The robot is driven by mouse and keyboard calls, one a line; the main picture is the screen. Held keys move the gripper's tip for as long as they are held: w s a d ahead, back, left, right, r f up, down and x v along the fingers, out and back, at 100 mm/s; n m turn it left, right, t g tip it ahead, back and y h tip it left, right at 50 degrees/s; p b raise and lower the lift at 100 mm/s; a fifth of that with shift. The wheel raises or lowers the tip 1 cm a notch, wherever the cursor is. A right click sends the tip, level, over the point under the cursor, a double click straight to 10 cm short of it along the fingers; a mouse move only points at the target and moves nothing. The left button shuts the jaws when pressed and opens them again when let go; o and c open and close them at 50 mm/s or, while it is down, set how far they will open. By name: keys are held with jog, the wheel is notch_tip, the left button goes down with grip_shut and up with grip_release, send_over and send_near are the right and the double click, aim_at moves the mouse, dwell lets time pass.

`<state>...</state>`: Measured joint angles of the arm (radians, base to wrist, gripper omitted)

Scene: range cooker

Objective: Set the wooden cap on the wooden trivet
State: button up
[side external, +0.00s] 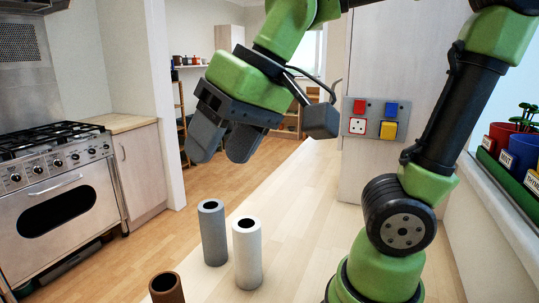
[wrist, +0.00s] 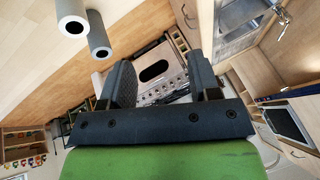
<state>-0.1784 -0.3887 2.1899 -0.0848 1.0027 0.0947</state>
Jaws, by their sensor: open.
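I cannot make out a wooden cap or a wooden trivet for certain in either view. My gripper (side external: 224,152) is open and empty, raised in the air above and behind the standing cylinders in the side view. Its two dark fingers also show apart in the wrist view (wrist: 160,66), with nothing between them. A brown, wood-coloured cylinder (side external: 166,291) with a dark hole in its top is cut off by the bottom edge of the side view.
A grey cylinder (side external: 213,237) and a white cylinder (side external: 247,259) stand close together on the pale wooden surface (side external: 300,215). The surface right of them is clear up to my base. A range cooker (side external: 60,190) stands left; a button panel (side external: 374,120) is behind; plant pots (side external: 512,150) are right.

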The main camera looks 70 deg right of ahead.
jog(key=s+d+f+m+t, duration=0.1)
jog(key=s+d+f+t, duration=0.1)
jog(key=s, duration=0.3)
jog(key=shift+s+d+h, duration=0.25)
jog(key=shift+d+h, duration=0.05)
jog(key=shift+d, duration=0.3)
